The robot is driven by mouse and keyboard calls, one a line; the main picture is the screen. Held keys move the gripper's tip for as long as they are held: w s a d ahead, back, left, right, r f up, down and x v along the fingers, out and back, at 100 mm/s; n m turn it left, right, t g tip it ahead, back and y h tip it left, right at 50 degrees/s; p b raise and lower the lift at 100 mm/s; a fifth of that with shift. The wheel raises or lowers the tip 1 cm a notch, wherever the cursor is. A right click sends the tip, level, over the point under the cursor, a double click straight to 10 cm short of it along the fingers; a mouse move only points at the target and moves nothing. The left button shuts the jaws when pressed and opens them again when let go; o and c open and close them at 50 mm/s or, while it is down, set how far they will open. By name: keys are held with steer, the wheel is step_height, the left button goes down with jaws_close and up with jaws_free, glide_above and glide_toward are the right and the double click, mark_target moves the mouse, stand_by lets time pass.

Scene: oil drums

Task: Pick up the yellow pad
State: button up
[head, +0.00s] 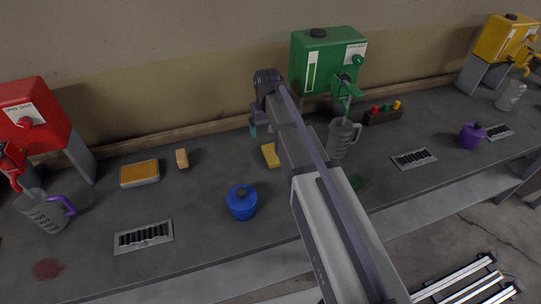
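A yellow pad (270,155) lies on the grey bench, just left of my arm; its right end is close to the arm's edge in the picture. My gripper (253,130) hangs at the end of the arm, up and left of the pad and apart from it. Only a small teal fingertip part shows below the dark wrist, so I cannot tell whether it is open or shut. Nothing is visibly held in it. A flat orange-yellow pad (140,171) in a pale tray or frame lies farther left, with a small tan block (182,158) beside it.
A blue lidded pot (242,202) stands in front of the yellow pad. A red drum (35,125) and purple-handled jug (42,211) stand left. A drain grate (143,236) lies front left.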

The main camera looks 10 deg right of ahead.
steer(key=shift+s+d+f+b, duration=0.55)
steer(key=shift+d+f+b, duration=0.15)
steer(key=shift+b, duration=0.25)
steer(key=b, duration=0.4)
glide_above(272, 152)
step_height(272, 152, down, 4)
steer(key=shift+w+a+f, duration=0.15)
steer(key=shift+f, duration=0.1)
steer(key=shift+r, duration=0.15)
steer(key=f+b, duration=0.5)
steer(key=shift+d+f, duration=0.25)
steer(key=shift+r, duration=0.25)
steer(key=c, duration=1.1)
steer(key=shift+o, duration=0.2)
steer(key=shift+r, duration=0.1)
step_height(272, 152, up, 10)
steer(key=p, duration=1)
